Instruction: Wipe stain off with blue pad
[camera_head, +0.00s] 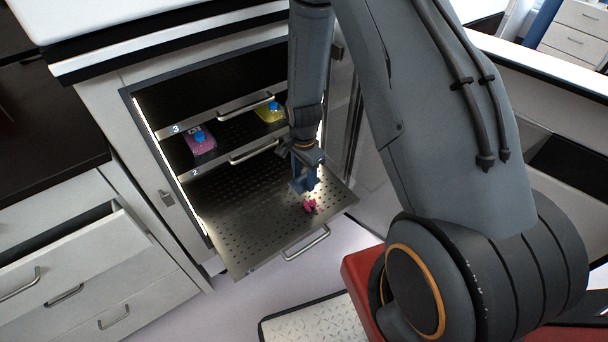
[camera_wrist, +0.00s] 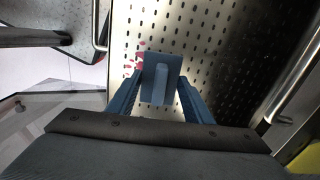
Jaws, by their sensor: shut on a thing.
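A pink-red stain (camera_head: 309,206) lies on the perforated shelf (camera_head: 240,212) that is pulled out of the cabinet. In the wrist view the stain (camera_wrist: 139,50) shows only in part, at the upper left edge of the blue pad (camera_wrist: 161,62). My gripper (camera_head: 303,182) is over the shelf, just behind the stain in the head view. In the wrist view my gripper (camera_wrist: 160,92) is shut on the blue pad's handle. The pad hides part of the stain there. I cannot tell whether the pad touches the shelf.
The shelf's front handle (camera_head: 306,244) sticks out toward the floor. An open drawer (camera_head: 75,250) stands at left. The shelf's left part is clear.

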